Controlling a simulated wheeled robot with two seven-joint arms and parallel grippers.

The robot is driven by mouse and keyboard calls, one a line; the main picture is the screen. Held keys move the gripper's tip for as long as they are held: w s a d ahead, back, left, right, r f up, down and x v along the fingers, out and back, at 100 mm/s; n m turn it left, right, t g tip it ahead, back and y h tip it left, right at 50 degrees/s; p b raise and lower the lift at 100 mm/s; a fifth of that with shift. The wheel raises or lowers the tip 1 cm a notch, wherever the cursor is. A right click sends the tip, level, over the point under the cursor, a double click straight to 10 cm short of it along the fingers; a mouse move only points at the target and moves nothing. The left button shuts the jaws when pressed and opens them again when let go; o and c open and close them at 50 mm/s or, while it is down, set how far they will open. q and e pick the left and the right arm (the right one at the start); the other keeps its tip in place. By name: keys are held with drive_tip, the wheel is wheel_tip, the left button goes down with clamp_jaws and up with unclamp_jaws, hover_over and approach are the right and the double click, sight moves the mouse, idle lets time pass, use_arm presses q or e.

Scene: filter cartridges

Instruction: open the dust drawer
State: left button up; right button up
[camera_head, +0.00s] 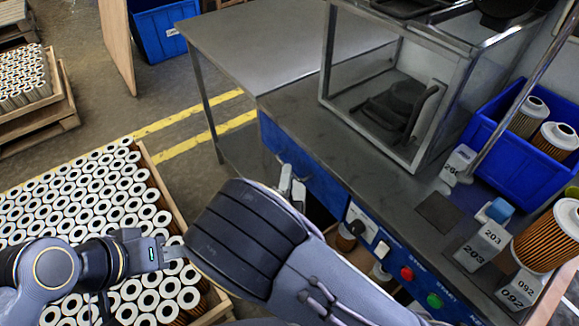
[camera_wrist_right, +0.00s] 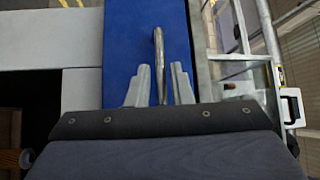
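The dust drawer's blue front (camera_head: 318,178) is set under the grey bench top, and it fills the middle of the right wrist view (camera_wrist_right: 120,45). A metal bar handle (camera_wrist_right: 158,50) stands out from it; in the head view part of the handle (camera_head: 281,158) shows just beyond my fingers. My right gripper (camera_head: 292,188) is at the drawer front. In the wrist view the right gripper (camera_wrist_right: 160,84) is open, with the handle's near end between its fingers and gaps on both sides. My left gripper (camera_head: 174,249) is above the cartridge crate; its finger gap is unclear.
A crate of white-topped cartridges (camera_head: 150,155) lies at the left. On the bench stand a clear-walled box (camera_head: 365,120), a blue bin (camera_head: 490,150) with filters and numbered blocks (camera_head: 484,245). The bench front has a red button (camera_head: 407,273) and a green button (camera_head: 434,300).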

drive_tip(key=shift+w+d+r, duration=0.1)
drive_tip(key=shift+w+d, duration=0.05)
drive_tip(key=shift+w, duration=0.55)
drive_tip(key=shift+w+d+r, duration=0.1)
drive_tip(key=shift+w, duration=0.55)
clamp_jaws()
drive_tip(key=shift+a, duration=0.1)
